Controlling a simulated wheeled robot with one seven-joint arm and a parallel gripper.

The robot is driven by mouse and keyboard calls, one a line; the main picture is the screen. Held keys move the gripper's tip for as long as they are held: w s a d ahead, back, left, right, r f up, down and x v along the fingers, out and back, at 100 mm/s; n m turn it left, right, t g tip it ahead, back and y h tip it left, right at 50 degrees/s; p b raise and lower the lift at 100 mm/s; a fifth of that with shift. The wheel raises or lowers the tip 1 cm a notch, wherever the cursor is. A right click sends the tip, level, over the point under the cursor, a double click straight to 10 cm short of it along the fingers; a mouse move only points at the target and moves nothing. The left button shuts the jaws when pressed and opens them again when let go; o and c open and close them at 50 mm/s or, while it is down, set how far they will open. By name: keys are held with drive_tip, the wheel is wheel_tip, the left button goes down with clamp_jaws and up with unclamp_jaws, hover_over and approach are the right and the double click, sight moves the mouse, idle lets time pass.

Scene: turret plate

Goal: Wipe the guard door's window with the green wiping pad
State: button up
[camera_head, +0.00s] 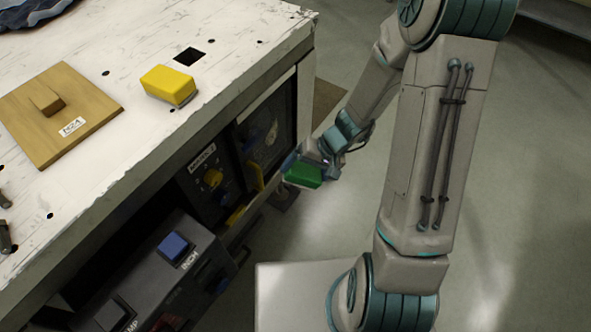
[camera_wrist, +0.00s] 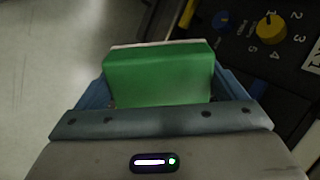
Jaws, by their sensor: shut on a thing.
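The green wiping pad (camera_head: 303,174) is held in my gripper (camera_head: 310,165), which is shut on it. In the wrist view the pad (camera_wrist: 158,75) fills the space between the two blue fingers, with a pale layer along its far edge. The guard door's window (camera_head: 262,135) is a dark pane with a pale smudge, in the front of the machine under the bench top. A yellow handle (camera_head: 256,177) stands at the door's lower part. In the head view the pad is to the right of and below the window; I cannot tell how far it stands off the machine's front.
A yellow block (camera_head: 169,85) and a wooden board with a knob (camera_head: 60,113) lie on the white bench top (camera_head: 235,40). A yellow dial (camera_head: 212,178) sits left of the door. A dark box with a blue button (camera_head: 173,245) stands in front.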

drive_tip(key=a+f+y+b, duration=0.4)
drive_tip(key=f+b, duration=0.1)
drive_tip(key=b, duration=0.1)
drive_tip(key=m+t+y+b, duration=0.4)
drive_tip(key=m+t+b, duration=0.4)
drive_tip(key=t+b, duration=0.45)
approach(265, 144)
drive_tip(key=shift+g, duration=0.75)
drive_tip(key=shift+w+d+r+x, duration=0.1)
drive_tip(key=shift+w+r+x, duration=0.05)
drive_tip(key=shift+x, duration=0.95)
drive_tip(key=shift+w+d+r+x, duration=0.1)
drive_tip(key=shift+w+x, duration=0.05)
drive_tip(key=shift+x, duration=0.9)
drive_tip(key=shift+b+x, duration=0.35)
drive_tip(key=shift+x, duration=0.65)
